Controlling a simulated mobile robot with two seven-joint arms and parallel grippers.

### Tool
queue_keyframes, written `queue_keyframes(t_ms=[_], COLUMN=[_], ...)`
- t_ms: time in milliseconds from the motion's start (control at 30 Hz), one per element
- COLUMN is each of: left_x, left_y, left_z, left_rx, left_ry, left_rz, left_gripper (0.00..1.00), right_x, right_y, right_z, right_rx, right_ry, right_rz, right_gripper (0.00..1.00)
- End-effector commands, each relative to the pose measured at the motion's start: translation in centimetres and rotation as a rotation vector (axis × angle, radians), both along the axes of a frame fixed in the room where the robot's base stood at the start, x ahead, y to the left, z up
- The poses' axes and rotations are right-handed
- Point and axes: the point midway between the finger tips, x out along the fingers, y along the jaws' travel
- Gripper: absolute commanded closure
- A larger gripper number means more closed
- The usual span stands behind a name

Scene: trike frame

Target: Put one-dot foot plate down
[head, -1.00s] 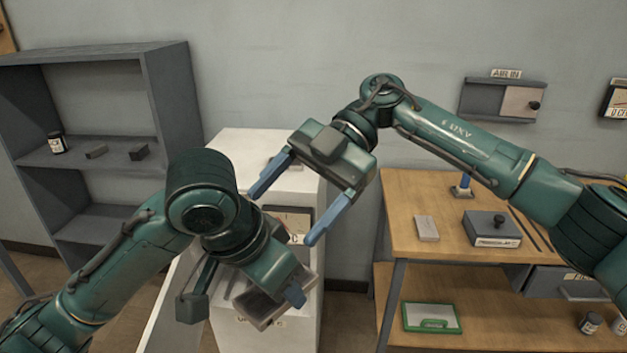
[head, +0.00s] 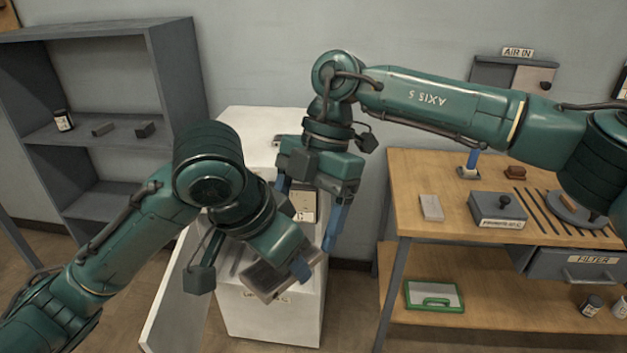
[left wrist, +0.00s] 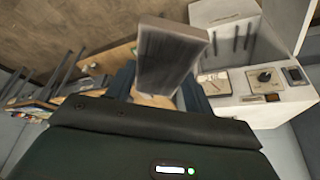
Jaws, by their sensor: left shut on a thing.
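My left gripper (head: 276,274) is shut on a grey rectangular plate, the foot plate (head: 262,283), and holds it in front of the white cabinet. In the left wrist view the foot plate (left wrist: 170,52) stands up between the dark fingers. No dot can be made out on its visible face. My right gripper (head: 310,215) hangs over the white cabinet, beyond the left gripper, with its blue fingers apart and pointing down. Nothing shows between them except the cabinet's panel behind.
The white cabinet (head: 270,318) stands in the middle with an open door at its left. A wooden workbench (head: 410,230) at right carries a grey block (head: 431,207) and a labelled box (head: 497,208). A grey shelf (head: 95,190) with small items stands at left.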

Motion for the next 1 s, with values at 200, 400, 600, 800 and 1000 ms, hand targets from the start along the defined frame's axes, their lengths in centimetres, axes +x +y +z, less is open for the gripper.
queue_keyframes(t_ms=[200,400,600,800,1000], left_x=[0.0,0.0,0.0,0.0,0.0], left_y=[0.0,0.0,0.0,0.0,0.0], left_z=[0.1,0.1,0.1,0.1,0.1], left_rx=[-0.001,-0.001,-0.001,-0.001,-0.002], left_ry=[-0.002,-0.002,-0.002,-0.002,-0.001], left_rz=[0.0,0.0,0.0,0.0,-0.001], left_gripper=[0.79,0.79,0.79,0.79,0.79], right_x=[-0.8,-1.1,-1.1,-1.1,-1.1], right_y=[0.6,0.8,0.8,0.8,0.8], right_z=[-2.5,-3.2,-3.2,-3.2,-3.1], right_rx=[0.001,0.0,0.001,0.001,0.003], right_ry=[0.001,0.002,0.002,0.002,0.0], right_rz=[0.0,0.0,0.0,0.0,0.0], right_gripper=[0.22,0.22,0.22,0.37,0.54])
